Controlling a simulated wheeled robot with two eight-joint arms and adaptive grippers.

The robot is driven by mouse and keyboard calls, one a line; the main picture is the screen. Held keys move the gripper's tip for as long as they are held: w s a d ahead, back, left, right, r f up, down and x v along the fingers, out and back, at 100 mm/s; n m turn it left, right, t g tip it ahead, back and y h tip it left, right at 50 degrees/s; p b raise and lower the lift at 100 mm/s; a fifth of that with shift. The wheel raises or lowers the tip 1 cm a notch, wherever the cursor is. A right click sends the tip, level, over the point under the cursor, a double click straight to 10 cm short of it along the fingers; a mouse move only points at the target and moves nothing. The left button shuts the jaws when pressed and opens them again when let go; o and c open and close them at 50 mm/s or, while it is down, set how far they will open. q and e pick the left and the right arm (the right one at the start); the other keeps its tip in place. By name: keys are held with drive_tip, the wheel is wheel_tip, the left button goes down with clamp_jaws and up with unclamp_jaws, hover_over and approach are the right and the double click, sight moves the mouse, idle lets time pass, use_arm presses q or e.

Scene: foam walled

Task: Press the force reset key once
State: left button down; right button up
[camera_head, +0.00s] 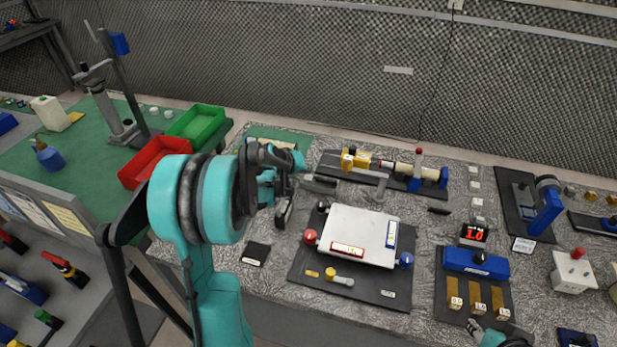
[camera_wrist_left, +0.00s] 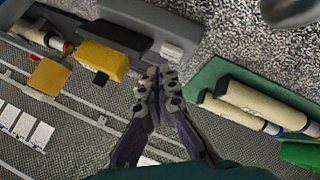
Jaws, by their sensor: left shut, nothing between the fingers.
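My left gripper (camera_head: 324,185) reaches in over the back left of the stone-grey bench. Its fingertips (camera_wrist_left: 158,76) are together and empty in the left wrist view. A yellow block (camera_head: 358,158) is on the bench device beyond and right of the gripper. It also shows in the left wrist view (camera_wrist_left: 103,58), upper left of the fingertips and apart from them, with a small black key-like part (camera_wrist_left: 101,78) on it. I cannot tell from markings whether that part is the force reset key. My right gripper (camera_head: 475,327) shows partly at the lower edge; its fingers are unclear.
A white plate fixture (camera_head: 357,232) with red and blue knobs stands in front. A red-digit display (camera_head: 474,233) and a blue block (camera_head: 476,262) stand to the right. Red (camera_head: 146,164) and green (camera_head: 198,121) trays are at left. Tan rollers (camera_wrist_left: 262,104) lie near the gripper.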

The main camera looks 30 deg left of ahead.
sight(307, 178)
idle(0.3)
use_arm(q)
drive_tip(key=shift+f+b, duration=0.35)
drive_tip(key=shift+f, duration=0.1)
drive_tip(key=shift+f+b, duration=0.4)
drive_tip(key=shift+f, duration=0.05)
idle(0.6)
drive_tip(key=shift+r, duration=0.1)
drive_tip(key=shift+r+p, duration=0.65)
drive_tip(key=shift+r, duration=0.15)
drive_tip(key=shift+r+p, duration=1.9)
drive_tip(key=shift+r, duration=0.7)
drive_tip(key=shift+f, duration=0.1)
